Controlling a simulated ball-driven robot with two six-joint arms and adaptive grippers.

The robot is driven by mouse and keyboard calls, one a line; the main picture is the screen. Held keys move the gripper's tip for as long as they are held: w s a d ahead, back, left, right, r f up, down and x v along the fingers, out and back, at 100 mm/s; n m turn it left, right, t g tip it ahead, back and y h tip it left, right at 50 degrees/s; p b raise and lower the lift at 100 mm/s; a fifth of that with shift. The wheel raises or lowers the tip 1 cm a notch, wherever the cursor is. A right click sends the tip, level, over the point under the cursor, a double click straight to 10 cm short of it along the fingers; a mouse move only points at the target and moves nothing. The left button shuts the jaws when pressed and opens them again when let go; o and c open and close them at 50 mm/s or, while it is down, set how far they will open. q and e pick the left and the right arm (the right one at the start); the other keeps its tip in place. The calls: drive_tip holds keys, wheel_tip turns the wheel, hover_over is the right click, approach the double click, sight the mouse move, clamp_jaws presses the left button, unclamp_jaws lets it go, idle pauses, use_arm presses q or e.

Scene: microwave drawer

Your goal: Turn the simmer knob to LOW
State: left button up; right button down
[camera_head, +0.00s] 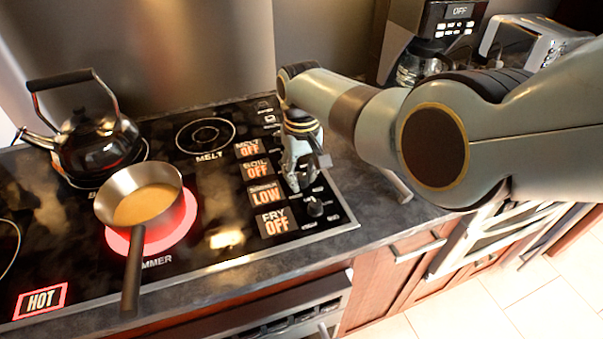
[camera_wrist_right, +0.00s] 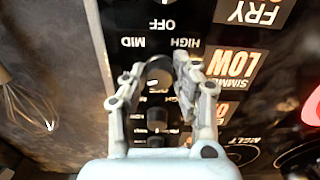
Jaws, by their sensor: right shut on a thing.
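My right gripper (camera_head: 299,181) points down over the knob column at the right side of the black stovetop. In the right wrist view my right gripper (camera_wrist_right: 160,68) is shut on the simmer knob (camera_wrist_right: 158,76), a dark round knob between its two fingers. The fingers and wrist hide this knob in the head view. The label beside it, the simmer display (camera_head: 265,193), reads LOW; the simmer display also shows in the right wrist view (camera_wrist_right: 231,64). The simmer burner (camera_head: 178,230) glows red under a pan. My left gripper is not in view.
The fry knob (camera_head: 315,208) stands close in front of my gripper; the fry display (camera_head: 274,221), boil display (camera_head: 257,170) and melt display (camera_head: 249,148) read OFF. A pan (camera_head: 141,194) and a black kettle (camera_head: 97,147) stand left. A coffee maker (camera_head: 432,40) stands behind my right arm.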

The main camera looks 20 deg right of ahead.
sight(301, 176)
drive_tip(key=c, duration=1)
unclamp_jaws()
wheel_tip(301, 176, up, 12)
